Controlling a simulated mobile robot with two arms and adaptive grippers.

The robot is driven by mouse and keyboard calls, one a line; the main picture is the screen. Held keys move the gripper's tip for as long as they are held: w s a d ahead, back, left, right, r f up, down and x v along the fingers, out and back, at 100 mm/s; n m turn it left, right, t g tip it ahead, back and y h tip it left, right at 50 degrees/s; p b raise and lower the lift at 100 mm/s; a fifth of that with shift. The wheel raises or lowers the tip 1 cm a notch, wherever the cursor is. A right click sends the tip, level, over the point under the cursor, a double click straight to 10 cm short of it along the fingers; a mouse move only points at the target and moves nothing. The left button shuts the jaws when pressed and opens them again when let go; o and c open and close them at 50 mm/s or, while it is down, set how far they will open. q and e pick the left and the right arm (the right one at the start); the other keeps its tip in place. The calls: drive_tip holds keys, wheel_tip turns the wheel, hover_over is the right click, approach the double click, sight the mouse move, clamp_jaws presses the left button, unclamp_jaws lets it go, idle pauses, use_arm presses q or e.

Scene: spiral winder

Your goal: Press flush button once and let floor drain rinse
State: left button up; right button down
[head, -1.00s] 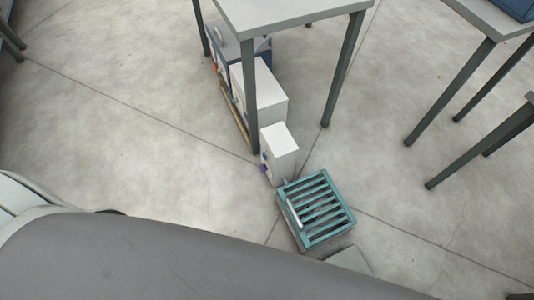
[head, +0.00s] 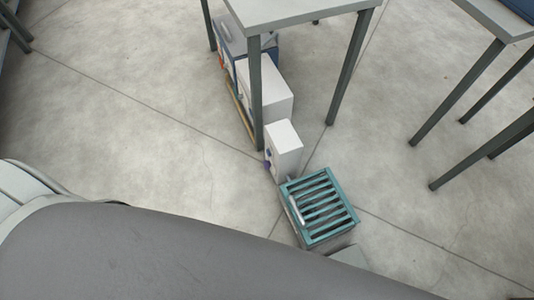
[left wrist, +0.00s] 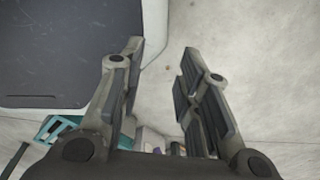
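A teal slatted floor drain grate (head: 342,185) sits on the floor at lower centre right in the head view, with a pale bar-like piece (head: 296,210) over its left side. A white box (head: 287,150) stands just behind it, with small blue-purple parts (head: 267,160) on its left face; which one is the flush button I cannot tell. My left gripper (left wrist: 163,62) is open and empty in the left wrist view. Part of a teal frame (left wrist: 45,127) shows beyond its left finger, apart from it. My right gripper is in neither view.
A grey table (head: 300,12) stands behind the white box, with its front leg (head: 256,100) close by. A larger white box (head: 268,90) and a blue-grey unit (head: 232,40) are under it. More table legs (head: 470,125) stand at right. Floor left is clear.

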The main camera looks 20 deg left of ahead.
use_arm(q)
clamp_jaws()
idle(1.1)
